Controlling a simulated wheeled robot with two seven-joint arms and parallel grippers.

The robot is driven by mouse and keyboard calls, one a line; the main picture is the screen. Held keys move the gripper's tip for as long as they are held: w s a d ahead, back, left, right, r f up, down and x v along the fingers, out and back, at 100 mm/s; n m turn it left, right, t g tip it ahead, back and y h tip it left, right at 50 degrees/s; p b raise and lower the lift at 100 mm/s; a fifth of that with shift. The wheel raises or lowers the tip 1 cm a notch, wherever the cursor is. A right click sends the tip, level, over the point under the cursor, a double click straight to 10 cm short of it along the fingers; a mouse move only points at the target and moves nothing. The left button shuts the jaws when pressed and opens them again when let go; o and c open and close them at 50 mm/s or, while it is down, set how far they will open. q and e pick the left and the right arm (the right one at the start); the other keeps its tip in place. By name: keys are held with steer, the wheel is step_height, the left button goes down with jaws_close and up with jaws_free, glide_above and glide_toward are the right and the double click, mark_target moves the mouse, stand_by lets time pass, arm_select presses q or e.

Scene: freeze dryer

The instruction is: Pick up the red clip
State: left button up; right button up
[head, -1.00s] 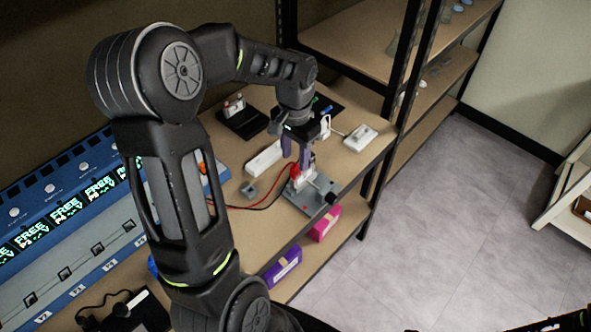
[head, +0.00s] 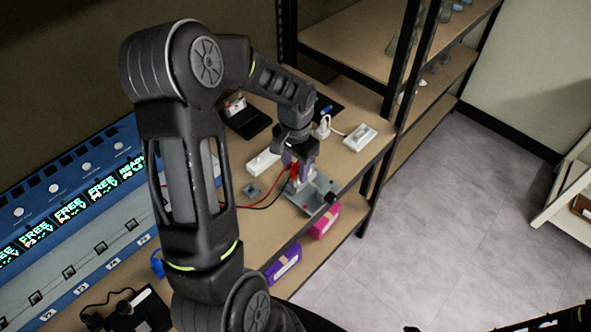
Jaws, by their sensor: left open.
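My left gripper (head: 298,166) points down over a small grey metal stand (head: 317,193) near the front edge of the bench. Its jaws are open. The red clip (head: 293,173) shows only as a small red patch at the jaws, at the end of a red wire. The fingers hide most of it, and I cannot tell whether they touch it. A black wire runs beside the red one towards the stand. My right gripper is not clearly in view; only dark parts show at the bottom right corner.
A blue-and-grey panel with lit displays (head: 72,208) stands at the left. White power strips (head: 360,137) and a black scale-like box (head: 246,121) lie on the bench (head: 345,165). Pink (head: 325,221) and purple (head: 284,264) boxes sit on the shelf below. Open floor lies to the right.

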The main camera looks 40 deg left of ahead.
mark_target(296, 167)
arm_select(q)
steer(key=shift+c, duration=0.5)
jaws_close()
steer(key=shift+r, duration=0.1)
step_height(296, 167, up, 10)
steer(key=shift+f+b, duration=0.1)
steer(key=shift+b, duration=0.7)
steer(key=shift+f+b, duration=2.05)
steer(key=shift+f, duration=0.8)
